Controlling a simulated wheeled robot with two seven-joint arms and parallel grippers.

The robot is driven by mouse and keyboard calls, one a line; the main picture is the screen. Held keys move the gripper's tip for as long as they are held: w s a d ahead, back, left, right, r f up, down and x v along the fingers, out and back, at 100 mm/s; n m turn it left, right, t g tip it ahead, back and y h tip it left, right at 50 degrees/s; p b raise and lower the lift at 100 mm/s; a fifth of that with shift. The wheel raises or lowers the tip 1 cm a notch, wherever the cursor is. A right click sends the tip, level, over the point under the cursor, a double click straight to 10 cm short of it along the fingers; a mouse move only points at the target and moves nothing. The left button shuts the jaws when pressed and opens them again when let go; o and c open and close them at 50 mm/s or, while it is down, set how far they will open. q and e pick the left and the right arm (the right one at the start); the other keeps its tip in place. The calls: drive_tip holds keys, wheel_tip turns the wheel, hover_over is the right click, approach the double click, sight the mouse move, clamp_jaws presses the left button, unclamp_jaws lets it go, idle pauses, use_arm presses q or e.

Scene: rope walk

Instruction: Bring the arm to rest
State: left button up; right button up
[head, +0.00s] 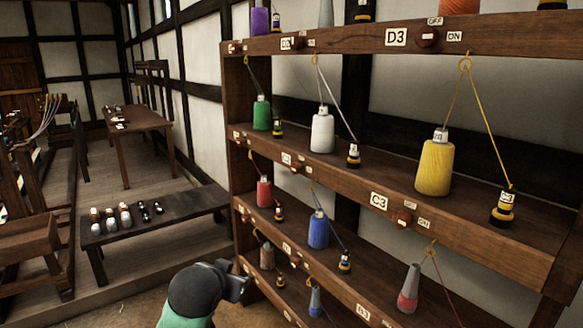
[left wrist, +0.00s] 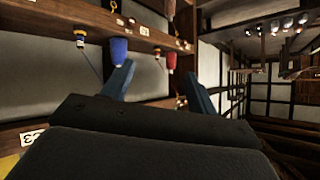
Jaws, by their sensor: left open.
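My left gripper (left wrist: 160,82) shows in the left wrist view with its two blue fingers standing apart and nothing between them. The shelf rack fills the space beyond the fingers, and its picture there is turned upside down. In the head view a dark and green part of my arm shows at the bottom, in front of the rack's lower left end; I cannot make out the fingers there. My right gripper is in neither view.
A wooden rack (head: 500,245) with thread cones, including a yellow cone (head: 436,165) and a white cone (head: 322,131), stands at the right. A low dark bench (head: 165,216) with small spools is at the left. A table (head: 140,122) stands behind it, with bare floor around.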

use_arm(q)
drive_tip(key=s+f+n+g, duration=0.1)
drive_tip(key=s+f+g, duration=0.8)
drive_tip(key=s+f, duration=2.4)
drive_tip(key=s, duration=0.2)
drive_tip(key=shift+s+d+n+p, duration=0.3)
drive_tip(key=shift+s+n+p, duration=0.05)
drive_tip(key=shift+n+p, duration=0.05)
